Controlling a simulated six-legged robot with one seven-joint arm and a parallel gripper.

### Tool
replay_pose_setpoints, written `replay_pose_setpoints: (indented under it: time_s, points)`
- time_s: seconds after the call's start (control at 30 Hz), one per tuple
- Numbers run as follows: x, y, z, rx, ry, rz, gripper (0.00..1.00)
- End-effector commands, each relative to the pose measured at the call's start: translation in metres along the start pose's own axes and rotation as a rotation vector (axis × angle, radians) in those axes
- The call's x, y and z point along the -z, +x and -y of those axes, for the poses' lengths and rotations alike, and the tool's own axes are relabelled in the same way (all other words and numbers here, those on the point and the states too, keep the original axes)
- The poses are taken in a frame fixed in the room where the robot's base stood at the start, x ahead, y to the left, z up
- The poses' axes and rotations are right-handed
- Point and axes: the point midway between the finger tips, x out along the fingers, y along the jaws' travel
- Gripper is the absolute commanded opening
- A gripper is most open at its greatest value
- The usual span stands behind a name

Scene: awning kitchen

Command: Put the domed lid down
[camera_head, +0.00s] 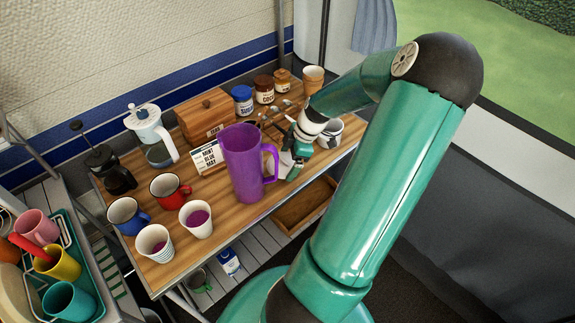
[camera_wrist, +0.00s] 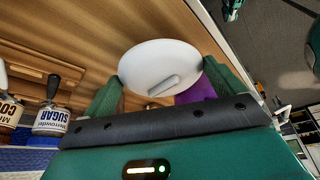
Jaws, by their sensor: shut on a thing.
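The domed lid (camera_wrist: 152,60) is a white round piece with a short bar on its face. It shows in the wrist view between the two green fingers of my gripper (camera_wrist: 165,90). My gripper is shut on it, against the wooden tabletop behind. In the head view my gripper (camera_head: 292,164) is low over the table, just right of the tall purple jug (camera_head: 243,160). The lid is hard to make out there, and I cannot tell whether it touches the table. Part of the jug also shows behind the lid in the wrist view (camera_wrist: 196,93).
The wooden table (camera_head: 230,208) is crowded. Red (camera_head: 170,191) and blue (camera_head: 127,216) mugs and two striped cups stand at front left. A wooden box (camera_head: 205,117), a card (camera_head: 207,157) and several jars stand behind. A white mug (camera_head: 331,134) is right of my gripper.

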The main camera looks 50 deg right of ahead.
Motion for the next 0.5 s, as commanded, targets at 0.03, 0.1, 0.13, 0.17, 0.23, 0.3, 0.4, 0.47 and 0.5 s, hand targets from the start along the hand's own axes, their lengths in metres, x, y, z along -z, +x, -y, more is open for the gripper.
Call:
replay_pose_setpoints:
  time_s: [0.03,0.1,0.13,0.17,0.23,0.3,0.4,0.47,0.5]
  points:
    - [-0.001,0.008,0.001,0.004,-0.001,-0.003,0.73]
    - [-0.005,0.018,0.000,0.004,-0.001,-0.003,0.73]
    - [-0.006,0.022,0.000,0.005,-0.001,-0.004,0.73]
    - [-0.007,0.025,0.000,0.004,-0.001,-0.003,0.73]
    - [-0.009,0.029,-0.001,0.002,-0.002,-0.001,0.73]
    - [-0.009,0.029,-0.001,0.000,-0.001,-0.001,0.73]
    - [-0.008,0.029,-0.001,0.001,-0.001,0.000,0.73]
    - [-0.008,0.029,-0.002,0.001,-0.001,-0.001,0.73]
    - [-0.008,0.030,-0.002,0.001,-0.001,-0.001,0.73]
